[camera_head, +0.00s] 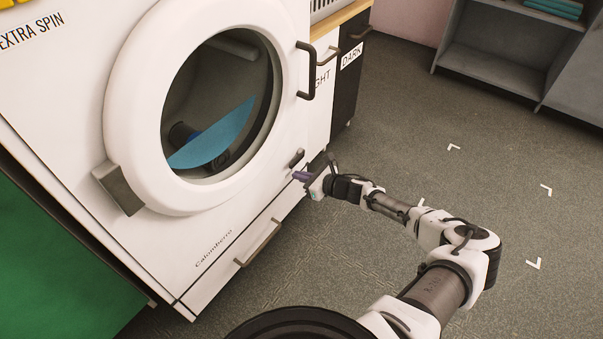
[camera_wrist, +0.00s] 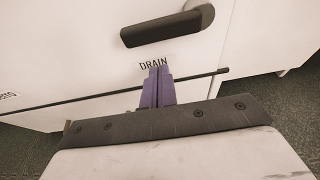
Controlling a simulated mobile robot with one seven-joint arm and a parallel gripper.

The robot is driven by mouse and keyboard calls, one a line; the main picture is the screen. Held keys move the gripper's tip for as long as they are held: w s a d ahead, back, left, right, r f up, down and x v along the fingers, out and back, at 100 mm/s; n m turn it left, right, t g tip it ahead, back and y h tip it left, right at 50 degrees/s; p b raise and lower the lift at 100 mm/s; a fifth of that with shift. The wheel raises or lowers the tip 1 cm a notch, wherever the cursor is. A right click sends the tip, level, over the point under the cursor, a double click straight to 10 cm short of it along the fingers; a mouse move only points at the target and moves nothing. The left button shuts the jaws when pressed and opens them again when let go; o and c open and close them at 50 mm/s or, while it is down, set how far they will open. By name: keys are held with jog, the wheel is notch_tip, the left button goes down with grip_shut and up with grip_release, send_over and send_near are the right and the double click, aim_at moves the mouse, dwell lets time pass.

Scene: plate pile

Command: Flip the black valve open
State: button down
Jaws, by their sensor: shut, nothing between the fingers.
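The black valve is a dark lever handle (camera_wrist: 165,28) on the white front of the washing machine, just above the word DRAIN in the wrist view. It lies nearly level, its rounded pivot end at the right. In the head view it is a small dark handle (camera_head: 296,158) at the lower right of the machine. My gripper (camera_wrist: 158,72) has its purple fingers shut and empty, just below the lever and over the DRAIN label, apart from the lever. In the head view my gripper (camera_head: 300,176) is close to the machine front below the lever.
The washing machine (camera_head: 90,80) has a round closed door (camera_head: 150,195) with a blue item inside. A lower panel handle (camera_head: 258,243) is left of my gripper. Laundry bins (camera_head: 346,85) stand beyond the machine. The grey floor (camera_head: 400,120) at right is clear.

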aim_at(297, 158)
jog(key=shift+d+r, duration=0.1)
jog(key=shift+r, duration=1.4)
jog(key=shift+r+b, duration=0.1)
jog(key=shift+b, duration=0.2)
